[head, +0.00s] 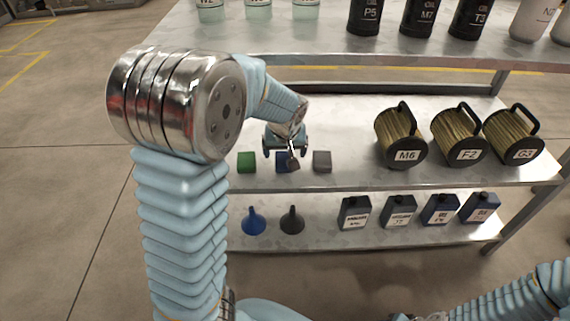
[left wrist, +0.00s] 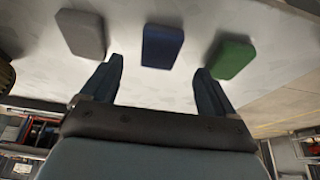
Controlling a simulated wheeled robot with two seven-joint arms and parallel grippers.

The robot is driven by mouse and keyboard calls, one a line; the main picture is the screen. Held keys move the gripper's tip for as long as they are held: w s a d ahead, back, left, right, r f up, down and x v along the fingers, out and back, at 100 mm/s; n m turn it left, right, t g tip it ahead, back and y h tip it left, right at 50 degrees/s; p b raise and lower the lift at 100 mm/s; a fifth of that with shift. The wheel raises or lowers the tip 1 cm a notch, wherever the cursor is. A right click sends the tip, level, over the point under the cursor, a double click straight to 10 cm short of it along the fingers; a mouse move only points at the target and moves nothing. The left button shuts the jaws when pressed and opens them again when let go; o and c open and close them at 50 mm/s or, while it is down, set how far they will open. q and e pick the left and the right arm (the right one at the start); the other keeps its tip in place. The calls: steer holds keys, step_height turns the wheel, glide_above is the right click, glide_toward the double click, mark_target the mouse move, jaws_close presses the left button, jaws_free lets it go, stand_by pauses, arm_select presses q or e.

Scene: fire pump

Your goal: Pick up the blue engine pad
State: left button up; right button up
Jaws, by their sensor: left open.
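The blue engine pad (head: 281,161) lies on the middle shelf between a green pad (head: 246,162) and a grey pad (head: 322,161). My left gripper (head: 285,151) is over the shelf at the blue pad and partly covers it in the head view. In the left wrist view, the blue pad (left wrist: 162,46) lies ahead of the open fingers (left wrist: 157,80), roughly centred between them and apart from them. The grey pad (left wrist: 82,33) and green pad (left wrist: 231,57) flank it there. My right gripper is not clearly visible.
Black-handled filters (head: 401,137) stand on the same shelf to the right. The upper shelf (head: 330,40) with bottles overhangs at the back. Two funnels (head: 253,220) and several small containers (head: 398,212) stand on the lower shelf. The middle shelf is clear between the grey pad and the filters.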

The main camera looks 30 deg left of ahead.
mark_target(285, 159)
arm_select(q)
steer(key=b+x, duration=0.1)
steer(key=x, duration=0.4)
steer(key=shift+w+a+f, duration=0.1)
steer(key=shift+f, duration=0.2)
steer(key=shift+c, duration=0.3)
steer(key=c, duration=1.1)
steer(key=shift+r, duration=0.2)
steer(key=shift+r, duration=0.25)
step_height(285, 159, up, 3)
steer(key=shift+f, duration=0.2)
steer(key=d+r, duration=0.3)
steer(key=d, duration=0.1)
steer(key=d+r+p, duration=0.1)
steer(key=d+r, duration=0.2)
steer(key=d, duration=0.2)
steer(key=d+r, duration=0.3)
steer(key=d, duration=0.2)
steer(key=shift+w+r+p, duration=0.15)
steer(key=shift+r+p, duration=0.15)
steer(key=shift+p, duration=0.1)
